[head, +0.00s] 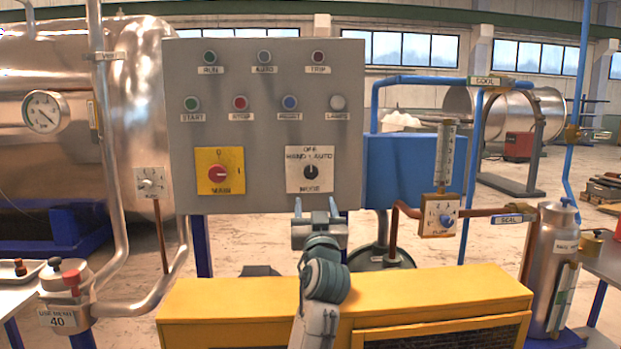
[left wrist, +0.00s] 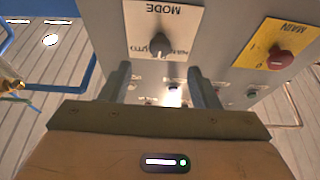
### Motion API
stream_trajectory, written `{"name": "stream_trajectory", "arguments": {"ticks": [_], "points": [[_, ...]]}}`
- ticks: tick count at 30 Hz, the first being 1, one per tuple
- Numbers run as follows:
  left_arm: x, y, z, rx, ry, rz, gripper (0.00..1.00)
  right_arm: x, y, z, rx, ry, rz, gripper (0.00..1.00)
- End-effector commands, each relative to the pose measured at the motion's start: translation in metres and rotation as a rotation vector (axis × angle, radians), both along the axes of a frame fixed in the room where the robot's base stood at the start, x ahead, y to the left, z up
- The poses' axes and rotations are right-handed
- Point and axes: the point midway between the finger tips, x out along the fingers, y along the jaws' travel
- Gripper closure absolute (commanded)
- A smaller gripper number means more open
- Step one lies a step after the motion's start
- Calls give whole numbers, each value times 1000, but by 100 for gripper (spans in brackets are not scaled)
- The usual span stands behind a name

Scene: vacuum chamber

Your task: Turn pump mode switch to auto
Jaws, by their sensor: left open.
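The pump mode switch (head: 310,171) is a dark round knob on a white plate, low on the right of the grey panel. The plate reads OFF at top, HAND at left, AUTO at right and MODE below. Its pointer appears to stand upright, toward OFF. The knob (left wrist: 159,44) also shows in the left wrist view, upside down, beyond the fingers. My left gripper (head: 316,204) is open and empty just below and in front of the plate, its two fingers pointing at the panel. In the left wrist view, the fingers (left wrist: 159,70) are apart from the knob. My right gripper is not in view.
The red MAIN switch (head: 220,173) on a yellow plate sits left of the mode switch. Several buttons and lamps are above. A yellow cabinet (head: 440,290) lies below my left arm.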

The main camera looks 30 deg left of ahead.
Motion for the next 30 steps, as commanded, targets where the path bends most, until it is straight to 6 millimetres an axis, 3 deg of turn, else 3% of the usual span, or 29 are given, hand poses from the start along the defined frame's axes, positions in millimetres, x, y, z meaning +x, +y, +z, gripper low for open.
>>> {"name": "stream_trajectory", "arguments": {"ticks": [16,30], "points": [[70,44,36,2,1,2,44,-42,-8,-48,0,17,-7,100],[82,51,39,0,0,0,44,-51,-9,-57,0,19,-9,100]]}}
